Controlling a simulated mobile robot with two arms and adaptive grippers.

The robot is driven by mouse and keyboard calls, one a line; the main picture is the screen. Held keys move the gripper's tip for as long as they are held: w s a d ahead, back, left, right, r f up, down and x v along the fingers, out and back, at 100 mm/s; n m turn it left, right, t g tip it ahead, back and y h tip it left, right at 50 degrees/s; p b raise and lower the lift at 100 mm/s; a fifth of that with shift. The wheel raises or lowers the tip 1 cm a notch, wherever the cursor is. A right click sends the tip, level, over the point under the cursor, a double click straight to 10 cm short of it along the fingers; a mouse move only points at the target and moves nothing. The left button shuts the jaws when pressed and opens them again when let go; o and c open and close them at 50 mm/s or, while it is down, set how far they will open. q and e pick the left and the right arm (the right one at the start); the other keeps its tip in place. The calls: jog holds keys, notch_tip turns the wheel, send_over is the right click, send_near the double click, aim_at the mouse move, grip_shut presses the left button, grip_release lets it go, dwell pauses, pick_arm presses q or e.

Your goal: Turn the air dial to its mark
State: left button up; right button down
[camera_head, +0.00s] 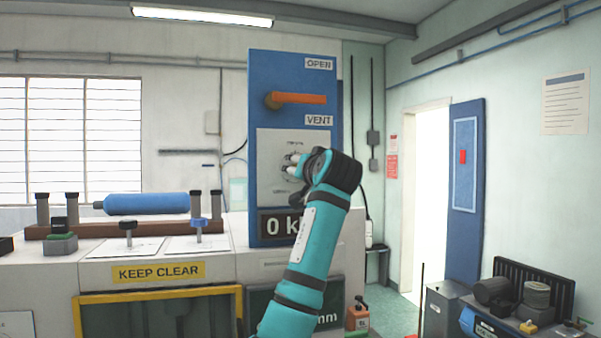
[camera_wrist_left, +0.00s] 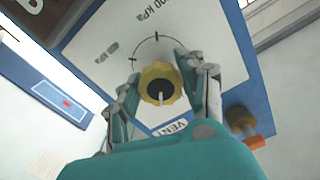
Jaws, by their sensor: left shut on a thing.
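The air dial is a yellow scalloped knob with a dark centre and a pale pointer line. It shows in the left wrist view (camera_wrist_left: 160,86), on a white plate with a printed arc and tick marks. My left gripper (camera_wrist_left: 156,84) has its fingers on both sides of the knob and is shut on it. In the head view my left gripper (camera_head: 297,165) reaches the white dial plate (camera_head: 275,148) on the blue panel (camera_head: 262,85), and the knob is hidden there. A "0 k" readout (camera_head: 271,227) is partly covered by my arm. My right gripper is not in view.
An orange lever (camera_head: 300,98) sits above the dial plate, between the OPEN and VENT labels. A blue cylinder (camera_head: 150,204) rests on a stand at left. A bench with a KEEP CLEAR sign (camera_head: 158,272) stands below. A low cart (camera_head: 500,328) is at right.

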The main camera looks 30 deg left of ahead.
pick_arm(q)
jog(key=n, duration=0.3)
jog(key=shift+w+d+f+n, duration=0.1)
jog(key=shift+f+n, duration=0.15)
jog(key=shift+n, duration=1.75)
jog(key=o, duration=1.2)
jog(key=shift+r, duration=0.15)
jog(key=v, duration=1.2)
